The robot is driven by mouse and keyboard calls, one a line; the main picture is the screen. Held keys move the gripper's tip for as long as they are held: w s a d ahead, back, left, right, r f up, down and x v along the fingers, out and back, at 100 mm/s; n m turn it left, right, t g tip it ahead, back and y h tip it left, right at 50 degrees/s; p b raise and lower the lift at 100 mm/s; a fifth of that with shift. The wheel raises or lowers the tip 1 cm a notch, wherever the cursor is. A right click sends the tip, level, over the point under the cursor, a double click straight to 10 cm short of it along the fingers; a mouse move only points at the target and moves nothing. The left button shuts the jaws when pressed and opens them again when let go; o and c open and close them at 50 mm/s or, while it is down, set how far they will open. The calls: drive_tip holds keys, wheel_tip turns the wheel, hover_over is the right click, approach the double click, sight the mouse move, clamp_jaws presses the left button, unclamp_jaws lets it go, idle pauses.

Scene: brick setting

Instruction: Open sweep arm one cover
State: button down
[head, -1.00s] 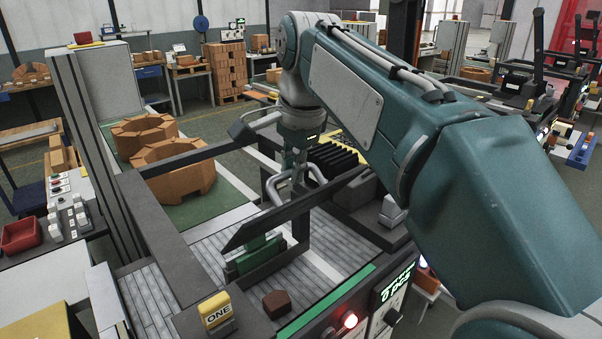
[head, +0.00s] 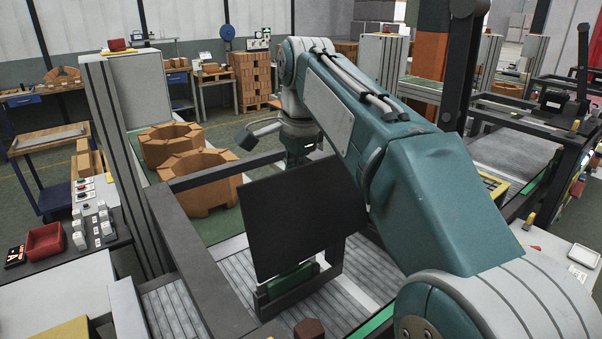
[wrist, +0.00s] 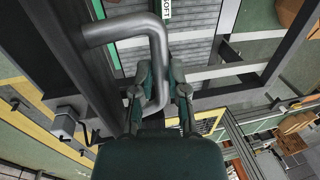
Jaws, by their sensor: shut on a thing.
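The sweep arm one cover appears to be the flat black panel (head: 300,215), raised and tilted steeply over the grey slatted bed in the head view. A green part (head: 292,280) sits at its lower edge. My gripper is hidden behind the panel in the head view; only my wrist shows above it. In the wrist view my gripper (wrist: 160,72) is shut on a bent grey metal handle (wrist: 118,30), with a finger on each side of the bar. The handle joins a dark surface at the left.
A red-brown block (head: 310,329) lies near the front edge. Brick stacks (head: 200,183) stand behind the dark frame. A tall grey cabinet (head: 125,150) is at the left, beside a control desk with a red tray (head: 44,241). Slatted bed (head: 180,312) shows bare at the left.

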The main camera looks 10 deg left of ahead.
drive_tip(key=shift+w+a+f+g+h, duration=0.15)
drive_tip(key=shift+w+a+g+h, duration=0.15)
drive_tip(key=shift+w+h, duration=0.1)
drive_tip(key=shift+a+f, duration=0.2)
drive_tip(key=shift+f, duration=0.1)
drive_tip(key=c, duration=0.8)
unclamp_jaws()
drive_tip(key=shift+o, duration=0.7)
drive_tip(key=shift+w+a+f, duration=0.15)
drive_tip(key=shift+w+a, duration=0.05)
drive_tip(key=shift+a, duration=0.15)
drive_tip(key=shift+d, duration=0.25)
drive_tip(key=shift+r, duration=0.2)
